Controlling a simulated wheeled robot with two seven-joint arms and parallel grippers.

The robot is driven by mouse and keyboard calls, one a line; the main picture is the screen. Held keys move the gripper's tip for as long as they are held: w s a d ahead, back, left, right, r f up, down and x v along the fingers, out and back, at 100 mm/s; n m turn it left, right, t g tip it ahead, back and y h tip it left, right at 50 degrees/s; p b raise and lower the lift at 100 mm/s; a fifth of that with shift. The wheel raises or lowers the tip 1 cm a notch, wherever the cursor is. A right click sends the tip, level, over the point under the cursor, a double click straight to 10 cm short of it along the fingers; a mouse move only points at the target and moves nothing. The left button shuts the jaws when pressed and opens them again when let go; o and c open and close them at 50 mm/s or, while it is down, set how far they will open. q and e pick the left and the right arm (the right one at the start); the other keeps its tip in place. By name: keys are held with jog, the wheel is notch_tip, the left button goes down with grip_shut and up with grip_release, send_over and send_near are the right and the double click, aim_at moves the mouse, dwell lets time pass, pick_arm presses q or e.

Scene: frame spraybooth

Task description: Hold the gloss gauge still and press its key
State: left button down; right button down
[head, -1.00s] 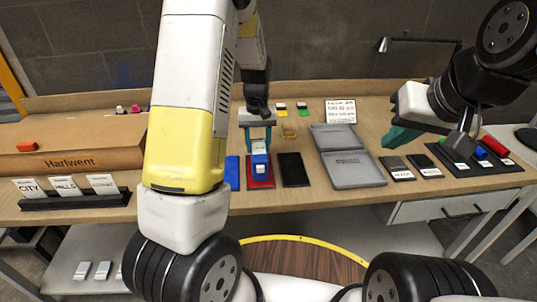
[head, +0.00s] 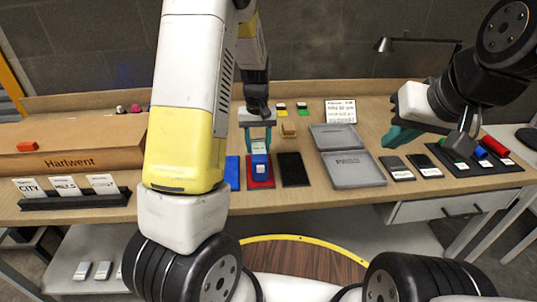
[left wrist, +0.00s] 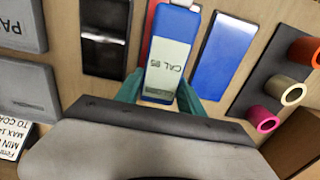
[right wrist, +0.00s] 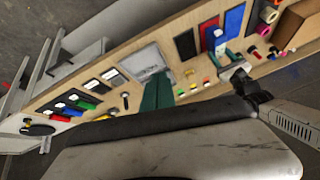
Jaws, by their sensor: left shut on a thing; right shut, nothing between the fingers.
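The gloss gauge (head: 260,166) is a small blue block with a white face, standing on the red panel (head: 261,184) in the head view. In the left wrist view the gauge (left wrist: 168,60) has a pale label reading "CAL 85". My left gripper (head: 259,148) is shut on the gauge, with teal fingers at its two sides. I cannot make out the key for certain. My right gripper (head: 399,138) is shut and empty, held above the table to the right, well apart from the gauge. Its teal fingers also show in the right wrist view (right wrist: 157,95).
A blue panel (head: 232,172) and a black panel (head: 293,169) flank the red one. A black rack (head: 490,172) holds coloured cylinders at far right. A "Hartwent" box (head: 75,146) is at left.

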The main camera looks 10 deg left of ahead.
pick_arm(q)
jog(key=shift+s+f, duration=0.2)
pick_arm(e)
jog(key=w+a+f+n+g+y, duration=0.2)
jog(key=f+n, duration=0.6)
jog(key=n, duration=0.4)
jog(key=w+a+f+n+g+y, duration=0.2)
jog(key=w+a+f+n+y, duration=0.2)
jog(key=a+f+n+y, duration=0.3)
jog(key=w+a+f+n+g+y, duration=0.2)
jog(key=a+f+n+y, duration=0.2)
jog(key=f+n, duration=0.5)
jog(key=n+y, duration=0.2)
jog(key=n, duration=0.5)
jog(key=shift+w+a+f+n+g+y, duration=0.15)
jog(key=shift+w+a+n+g+y, duration=0.15)
jog(key=shift+w+n+g+y, duration=0.1)
jog(key=shift+a, duration=0.1)
